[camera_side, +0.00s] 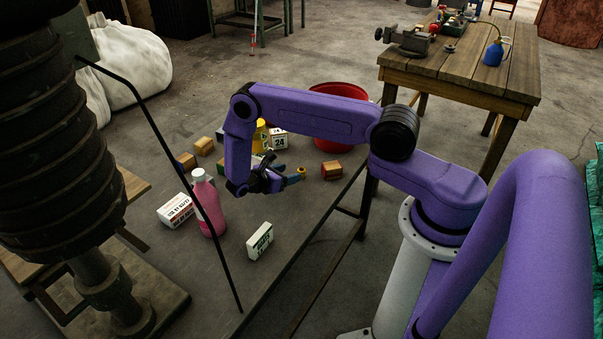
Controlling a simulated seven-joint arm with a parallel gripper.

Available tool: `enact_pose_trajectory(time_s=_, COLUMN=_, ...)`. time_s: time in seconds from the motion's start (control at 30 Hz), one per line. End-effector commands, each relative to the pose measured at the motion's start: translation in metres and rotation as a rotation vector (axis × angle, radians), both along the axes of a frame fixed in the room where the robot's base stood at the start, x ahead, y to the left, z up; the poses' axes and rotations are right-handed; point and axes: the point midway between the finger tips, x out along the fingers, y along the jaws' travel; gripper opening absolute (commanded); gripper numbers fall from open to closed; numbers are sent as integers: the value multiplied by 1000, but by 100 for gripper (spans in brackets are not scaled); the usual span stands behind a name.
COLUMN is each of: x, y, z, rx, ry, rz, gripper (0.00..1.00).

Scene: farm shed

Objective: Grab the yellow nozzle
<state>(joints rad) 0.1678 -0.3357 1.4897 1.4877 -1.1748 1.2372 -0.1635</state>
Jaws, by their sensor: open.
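A yellow object (261,134) stands on the dark table behind my forearm, partly hidden by it; I cannot make out its full shape. A small blue piece with a brass-yellow ring end (302,171) lies at the right of my gripper. I cannot tell for sure which of the two is the nozzle. My gripper (274,178) is open, low over the middle of the table, and points right towards the blue piece. I cannot tell whether they touch. No object shows held in the jaws.
A pink bottle (209,205), a white-and-red box (175,211) and a white-and-green box (260,241) stand left and in front of my gripper. Wooden blocks (331,170) (204,146) and a "24" block (279,139) lie around it. A red tub (336,138) is behind. A black rod (160,130) crosses the left side.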

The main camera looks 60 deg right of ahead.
Motion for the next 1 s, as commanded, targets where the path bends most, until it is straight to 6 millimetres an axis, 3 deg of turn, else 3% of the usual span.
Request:
enact_pose_trajectory(time_s=0.63, x=-13, y=-63, z=-27, rx=-1, ry=0, rz=-3, gripper=60)
enact_pose_trajectory(time_s=0.97, x=-14, y=-68, z=-28, rx=0, ry=-1, rz=0, gripper=60)
enact_pose_trajectory(time_s=1.0, x=-14, y=-68, z=-28, rx=0, ry=-1, rz=0, gripper=47)
